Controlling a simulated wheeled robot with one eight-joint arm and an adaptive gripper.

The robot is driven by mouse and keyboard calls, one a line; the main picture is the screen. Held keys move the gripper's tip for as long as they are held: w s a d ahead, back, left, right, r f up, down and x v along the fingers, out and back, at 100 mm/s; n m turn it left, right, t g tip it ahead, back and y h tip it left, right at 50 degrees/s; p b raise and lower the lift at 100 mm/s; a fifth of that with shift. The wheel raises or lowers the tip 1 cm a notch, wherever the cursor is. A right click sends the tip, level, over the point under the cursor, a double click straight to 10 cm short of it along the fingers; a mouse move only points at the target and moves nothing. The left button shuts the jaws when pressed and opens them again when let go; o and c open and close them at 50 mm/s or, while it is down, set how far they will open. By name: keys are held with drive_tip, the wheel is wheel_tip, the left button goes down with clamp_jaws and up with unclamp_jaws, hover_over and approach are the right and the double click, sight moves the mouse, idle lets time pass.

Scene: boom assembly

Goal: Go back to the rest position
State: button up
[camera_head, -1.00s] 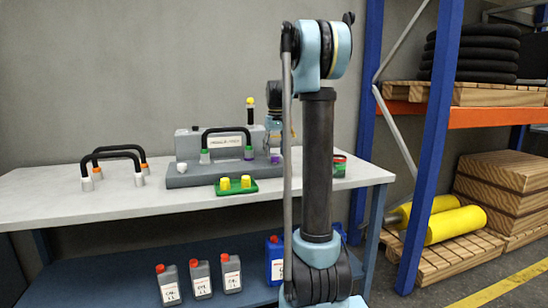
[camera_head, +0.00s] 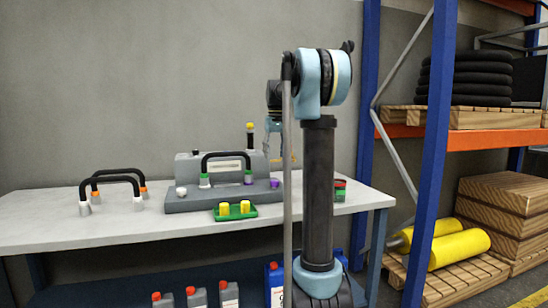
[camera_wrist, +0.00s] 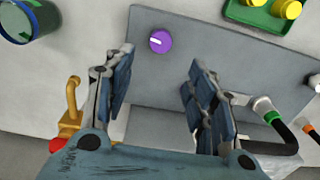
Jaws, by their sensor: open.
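My gripper (camera_wrist: 158,85) is open and empty, its two fingers spread apart in the wrist view. In the head view it (camera_head: 274,150) hangs above the right end of the grey fixture (camera_head: 190,203), partly behind my arm. A purple knob (camera_wrist: 160,41) sits on the fixture's grey base, beyond the fingertips and apart from them; it also shows in the head view (camera_head: 274,183). A black handle (camera_head: 226,155) with a green and a purple end stands on the fixture.
Two black handles (camera_head: 118,179) stand on the white bench (camera_head: 100,232) at the left. A green tray (camera_head: 236,217) holds two yellow caps. An orange and red fitting (camera_wrist: 71,115) is beside the left finger.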

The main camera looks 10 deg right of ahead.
drive_tip(key=s+f+t, duration=0.1)
drive_tip(key=s+f, duration=0.4)
drive_tip(key=s, duration=0.7)
drive_tip(key=s+f, duration=0.5)
drive_tip(key=s, duration=0.6)
drive_tip(key=s+f+m+t, duration=0.1)
drive_tip(key=s+f, duration=1.7)
drive_tip(key=f, duration=0.2)
drive_tip(key=shift+s+a, duration=0.15)
drive_tip(key=shift+s, duration=0.1)
drive_tip(key=shift+w+f, duration=0.25)
drive_tip(key=shift+w, duration=0.15)
